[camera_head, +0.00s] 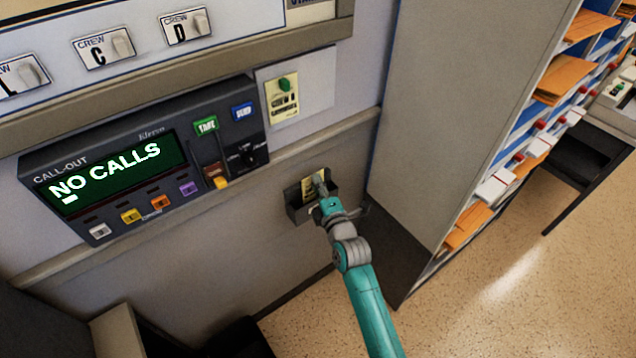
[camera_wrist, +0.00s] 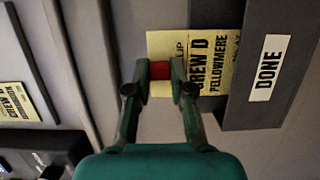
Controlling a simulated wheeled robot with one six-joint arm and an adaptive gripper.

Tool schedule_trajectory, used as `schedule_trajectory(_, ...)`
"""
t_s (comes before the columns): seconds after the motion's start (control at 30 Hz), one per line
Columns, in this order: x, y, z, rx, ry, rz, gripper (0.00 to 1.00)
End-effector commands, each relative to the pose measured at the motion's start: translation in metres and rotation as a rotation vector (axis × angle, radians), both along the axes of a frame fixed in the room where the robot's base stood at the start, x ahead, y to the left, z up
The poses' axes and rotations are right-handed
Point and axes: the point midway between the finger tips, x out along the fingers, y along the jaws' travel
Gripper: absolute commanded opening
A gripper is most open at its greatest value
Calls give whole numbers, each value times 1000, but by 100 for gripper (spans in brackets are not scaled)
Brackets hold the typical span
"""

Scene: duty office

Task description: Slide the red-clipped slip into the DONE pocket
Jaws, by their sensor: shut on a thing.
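The yellow slip, printed "CREW D", shows in the wrist view (camera_wrist: 208,82) with a red clip (camera_wrist: 160,70) at its left end. My gripper (camera_wrist: 160,76) is shut on the red clip, one finger on each side. The slip's far end meets the dark DONE pocket (camera_wrist: 231,112), whose white DONE label (camera_wrist: 267,68) faces the camera. Part of the slip is hidden at the pocket's edge; how deep it reaches I cannot tell. In the head view my gripper (camera_head: 322,186) is at the pocket (camera_head: 299,213) on the wall, with the slip (camera_head: 308,190) just behind it.
Another yellow slip with a green clip (camera_head: 285,97) hangs on a pale plate above the pocket. The call-out console (camera_head: 110,190) reads "NO CALLS" at the left. A tall grey cabinet (camera_head: 460,90) with pigeonholes stands close right of the pocket.

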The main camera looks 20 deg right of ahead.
Motion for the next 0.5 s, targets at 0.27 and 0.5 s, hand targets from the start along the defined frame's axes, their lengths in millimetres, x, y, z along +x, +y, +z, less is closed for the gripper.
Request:
schedule_trajectory(0.27,0,0,-10,0,1,-1,3)
schedule_trajectory(0.5,0,0,-18,1,0,1,3)
